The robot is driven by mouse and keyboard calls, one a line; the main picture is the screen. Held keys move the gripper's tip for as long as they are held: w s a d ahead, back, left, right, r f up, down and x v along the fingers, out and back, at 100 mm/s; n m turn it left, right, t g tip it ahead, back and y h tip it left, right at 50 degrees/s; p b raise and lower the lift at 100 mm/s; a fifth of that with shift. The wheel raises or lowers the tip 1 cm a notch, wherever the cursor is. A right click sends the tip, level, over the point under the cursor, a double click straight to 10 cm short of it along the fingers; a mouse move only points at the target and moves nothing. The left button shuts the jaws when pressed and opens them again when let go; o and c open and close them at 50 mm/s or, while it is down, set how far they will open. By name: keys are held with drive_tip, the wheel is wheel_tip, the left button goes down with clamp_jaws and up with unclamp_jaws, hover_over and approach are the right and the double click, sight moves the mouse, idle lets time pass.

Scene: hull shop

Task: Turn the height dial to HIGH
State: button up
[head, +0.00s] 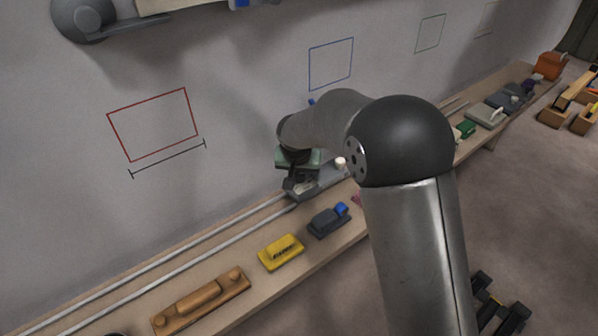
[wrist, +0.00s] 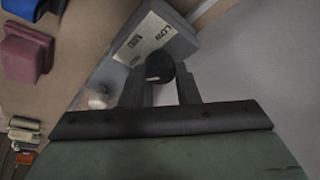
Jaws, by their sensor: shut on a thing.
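The height dial (wrist: 158,66) is a round black knob between the fingers of my gripper (wrist: 160,84) in the wrist view. My gripper is shut on it. The plate is on a grey housing (wrist: 180,38). In the head view my gripper (head: 299,184) reaches down to the grey unit (head: 328,182) by the wall, and the dial is hidden there.
A white round knob (wrist: 97,98) is close by the gripper. On the bench stand a dark block with a blue part (head: 328,221), a yellow block (head: 281,252) and a wooden sanding block (head: 201,300). Two pale rails (head: 190,248) run along the wall.

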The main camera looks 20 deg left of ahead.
drive_tip(key=shift+d+n, duration=0.1)
drive_tip(key=shift+n, duration=0.4)
drive_tip(key=shift+y, duration=0.3)
drive_tip(key=o, duration=1)
drive_tip(key=shift+c, duration=0.2)
drive_tip(key=shift+r, duration=0.1)
drive_tip(key=p+v, duration=0.2)
drive_tip(key=v, duration=1.5)
drive_tip(key=shift+r, duration=0.15)
